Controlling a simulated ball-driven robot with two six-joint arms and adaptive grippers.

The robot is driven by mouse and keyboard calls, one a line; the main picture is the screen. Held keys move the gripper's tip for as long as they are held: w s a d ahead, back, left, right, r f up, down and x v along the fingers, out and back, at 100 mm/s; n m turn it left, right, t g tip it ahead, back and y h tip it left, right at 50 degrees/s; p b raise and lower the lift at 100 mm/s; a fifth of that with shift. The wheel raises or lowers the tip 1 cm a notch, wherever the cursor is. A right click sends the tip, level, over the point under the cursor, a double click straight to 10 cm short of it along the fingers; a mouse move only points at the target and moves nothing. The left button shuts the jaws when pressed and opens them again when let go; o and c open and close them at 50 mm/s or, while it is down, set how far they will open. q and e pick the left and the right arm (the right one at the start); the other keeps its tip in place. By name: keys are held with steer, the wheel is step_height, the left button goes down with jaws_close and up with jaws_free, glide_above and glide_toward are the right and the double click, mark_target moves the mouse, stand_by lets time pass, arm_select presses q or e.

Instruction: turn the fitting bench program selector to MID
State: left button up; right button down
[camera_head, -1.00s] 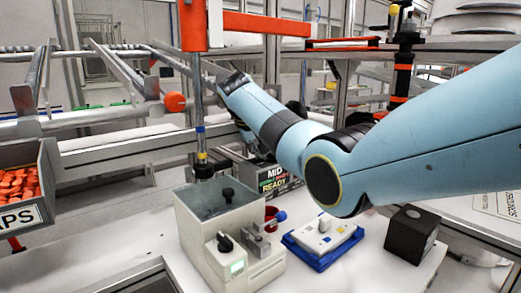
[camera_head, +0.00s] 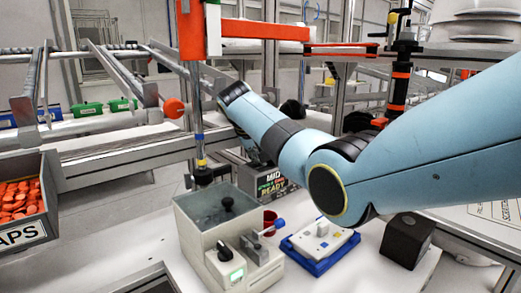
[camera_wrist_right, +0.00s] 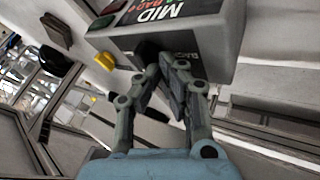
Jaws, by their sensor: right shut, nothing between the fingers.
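In the head view my right gripper is mostly hidden behind my arm. My left gripper is not in view.
A grey open-topped unit (camera_head: 205,215) with a black knob and lever stands in front. A blue tray (camera_head: 318,262) and a black block (camera_head: 407,240) stand to its right. An orange-headed post (camera_head: 190,35) rises close left of my arm. A bin of orange caps (camera_head: 25,230) is at left.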

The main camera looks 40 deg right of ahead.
steer(key=shift+s+r+p, duration=0.15)
steer(key=shift+s+p, duration=0.1)
steer(key=shift+p, duration=0.1)
steer(key=v, duration=1.1)
steer(key=c, duration=1.8)
jaws_free()
steer(key=shift+a+r, duration=0.15)
steer(key=shift+a, duration=0.2)
steer(key=shift+c, duration=0.2)
steer(key=o, duration=0.4)
steer(key=shift+w+a+f+n+y, duration=0.1)
steer(key=shift+a+f+n+y, duration=0.1)
steer(key=shift+a+y, duration=0.25)
steer(key=shift+w+a+f+n+y, duration=0.1)
steer(key=shift+w+a+f+y, duration=0.1)
steer(key=shift+a+y, duration=0.2)
steer(key=shift+o, duration=0.3)
steer(key=shift+d+f+y, duration=0.1)
steer(key=shift+f+y, duration=0.15)
steer(key=shift+y, duration=0.3)
steer(key=s+d+r+y, duration=0.1)
steer(key=s+d+y, duration=0.15)
steer(key=d, duration=0.75)
steer(key=shift+t, duration=0.4)
steer(key=x, duration=0.6)
steer(key=w+p+x, duration=0.1)
steer(key=x, duration=0.3)
steer(key=shift+a+r, duration=0.15)
steer(key=shift+a, duration=0.15)
steer(key=shift+s, duration=0.1)
